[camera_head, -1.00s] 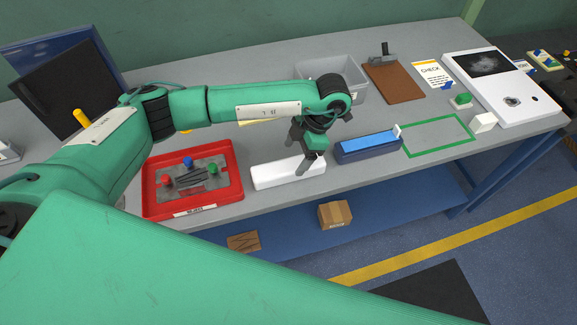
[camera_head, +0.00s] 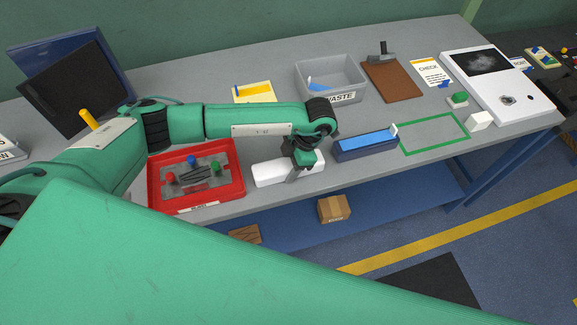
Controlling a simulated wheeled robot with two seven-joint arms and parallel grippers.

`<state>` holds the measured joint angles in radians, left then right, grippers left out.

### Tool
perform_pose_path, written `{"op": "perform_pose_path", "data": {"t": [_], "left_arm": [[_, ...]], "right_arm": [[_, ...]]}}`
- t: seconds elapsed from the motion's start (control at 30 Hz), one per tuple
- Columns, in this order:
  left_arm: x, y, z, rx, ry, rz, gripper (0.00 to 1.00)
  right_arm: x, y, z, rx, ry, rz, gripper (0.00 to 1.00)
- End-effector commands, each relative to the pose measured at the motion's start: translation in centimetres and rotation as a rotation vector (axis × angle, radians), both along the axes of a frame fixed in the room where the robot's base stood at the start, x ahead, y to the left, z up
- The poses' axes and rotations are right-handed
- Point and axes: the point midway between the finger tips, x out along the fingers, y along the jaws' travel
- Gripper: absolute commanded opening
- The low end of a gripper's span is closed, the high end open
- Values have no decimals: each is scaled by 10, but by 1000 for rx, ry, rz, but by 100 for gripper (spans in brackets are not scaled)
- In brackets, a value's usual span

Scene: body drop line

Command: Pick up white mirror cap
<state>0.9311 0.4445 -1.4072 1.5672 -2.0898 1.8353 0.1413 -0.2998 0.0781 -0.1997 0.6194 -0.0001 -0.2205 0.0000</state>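A long white box-like piece (camera_head: 270,174) lies near the front edge of the table. It is the white thing nearest my gripper; I cannot tell whether it is the mirror cap itself or a holder for it. My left gripper (camera_head: 299,170) points down over its right part, and one grey finger shows against its front side. The gripper hides that part, so I cannot tell whether the fingers are open or closed, or touching. My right gripper is not in view.
A red tray (camera_head: 153,190) with coloured knobs stands left. A blue holder (camera_head: 350,155) and green outlined area (camera_head: 403,139) lie right, with a white cube (camera_head: 479,121) beside the outline.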

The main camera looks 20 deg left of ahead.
Motion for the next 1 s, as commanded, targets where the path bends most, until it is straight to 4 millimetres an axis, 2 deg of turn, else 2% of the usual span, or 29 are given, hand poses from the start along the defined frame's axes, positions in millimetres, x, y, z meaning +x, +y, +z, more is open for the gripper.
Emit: {"op": "perform_pose_path", "data": {"t": [0.03,0.07,0.37,0.57,0.67,0.83,1.0], "left_arm": [[0,0,0,0,0,0,29],[0,0,0,0,0,0,24],[1,0,2,-1,-1,0,24],[2,-1,17,-2,-4,-1,24],[2,0,34,-2,-6,-2,24],[2,0,82,-3,-10,-3,24],[2,0,124,1,-8,-2,24]], "right_arm": [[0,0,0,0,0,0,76],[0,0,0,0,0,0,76],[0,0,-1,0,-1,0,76],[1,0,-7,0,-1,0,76],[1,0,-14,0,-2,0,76],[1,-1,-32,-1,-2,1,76],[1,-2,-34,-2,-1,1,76]]}}
